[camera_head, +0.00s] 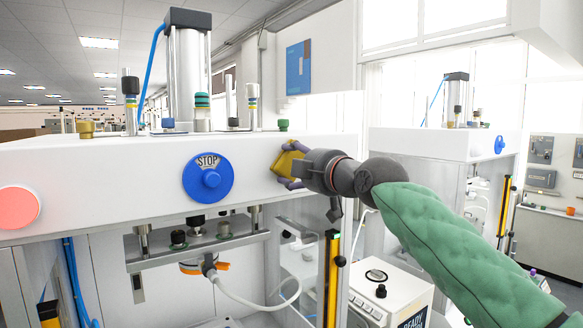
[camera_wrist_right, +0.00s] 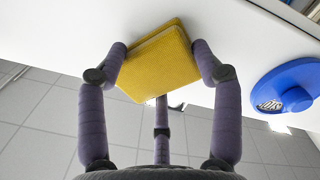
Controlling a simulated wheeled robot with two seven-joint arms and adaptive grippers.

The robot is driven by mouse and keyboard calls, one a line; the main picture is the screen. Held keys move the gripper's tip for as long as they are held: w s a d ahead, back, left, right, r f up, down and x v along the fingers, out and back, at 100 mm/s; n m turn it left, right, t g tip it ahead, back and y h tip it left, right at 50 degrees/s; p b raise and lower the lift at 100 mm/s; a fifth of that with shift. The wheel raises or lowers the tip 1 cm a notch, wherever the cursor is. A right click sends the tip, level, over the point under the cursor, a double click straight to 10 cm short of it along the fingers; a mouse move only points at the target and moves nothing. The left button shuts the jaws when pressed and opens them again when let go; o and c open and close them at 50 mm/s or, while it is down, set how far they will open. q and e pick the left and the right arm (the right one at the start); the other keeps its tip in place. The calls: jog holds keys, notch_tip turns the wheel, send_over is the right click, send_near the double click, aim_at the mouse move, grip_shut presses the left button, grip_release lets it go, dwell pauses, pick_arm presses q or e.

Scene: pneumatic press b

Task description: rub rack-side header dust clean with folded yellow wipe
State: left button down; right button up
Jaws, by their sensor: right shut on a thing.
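The folded yellow wipe (camera_head: 289,168) is in my right gripper (camera_head: 290,166) at the right end of the press's white header (camera_head: 110,160). The right wrist view shows the wipe (camera_wrist_right: 158,62) pinched between the purple fingers of the gripper (camera_wrist_right: 160,65), with its far edge at the white header face (camera_wrist_right: 60,30). Whether it presses on the face or is just off it, I cannot tell. No dust can be made out on the visible header; any under the wipe is hidden. My left gripper is out of view.
A blue STOP button (camera_head: 208,178) sticks out of the header left of my right gripper and shows in the wrist view (camera_wrist_right: 290,92). A red round button (camera_head: 18,207) is at the far left. A yellow-black post (camera_head: 331,275) stands below my right gripper.

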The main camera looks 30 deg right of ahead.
jog(key=d, duration=0.3)
jog(key=shift+w+b, duration=0.15)
jog(key=shift+b, duration=0.25)
jog(key=shift+a, duration=0.15)
jog(key=shift+a+p, duration=0.55)
jog(key=shift+a, duration=1.4)
jog(key=shift+f, duration=0.1)
jog(key=shift+s+b, duration=0.4)
jog(key=shift+s, duration=0.35)
jog(key=shift+s+d+b, duration=0.15)
jog(key=shift+s+b, duration=0.15)
jog(key=shift+s, duration=0.85)
jog(key=shift+s+d+b, duration=0.1)
jog(key=shift+s+b, duration=0.2)
jog(key=shift+s, duration=0.8)
